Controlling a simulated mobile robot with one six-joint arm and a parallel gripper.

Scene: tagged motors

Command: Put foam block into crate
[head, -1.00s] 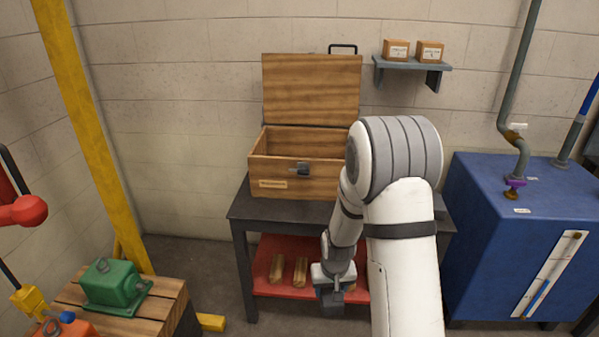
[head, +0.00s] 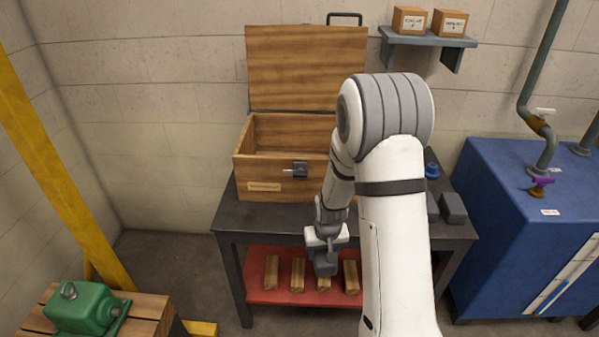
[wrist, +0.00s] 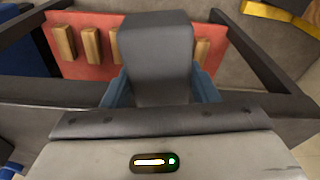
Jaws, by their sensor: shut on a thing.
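The crate (head: 262,187) is a wooden box with its lid raised, on the dark table (head: 262,217). My gripper (head: 325,262) is below and in front of it, before the table's front edge. In the wrist view my gripper (wrist: 157,90) is shut on a dark grey block, the foam block (wrist: 156,45), between its blue fingers. The block hides part of the scene behind it. The crate's inside is partly visible in the head view, and my arm covers its right side.
Several wooden blocks (head: 297,275) lie on the red lower shelf (head: 258,296). Grey blocks (head: 453,207) and a blue item (head: 431,171) are at the table's right. A blue cabinet (head: 500,220) stands right. A green item (head: 85,308) is at lower left.

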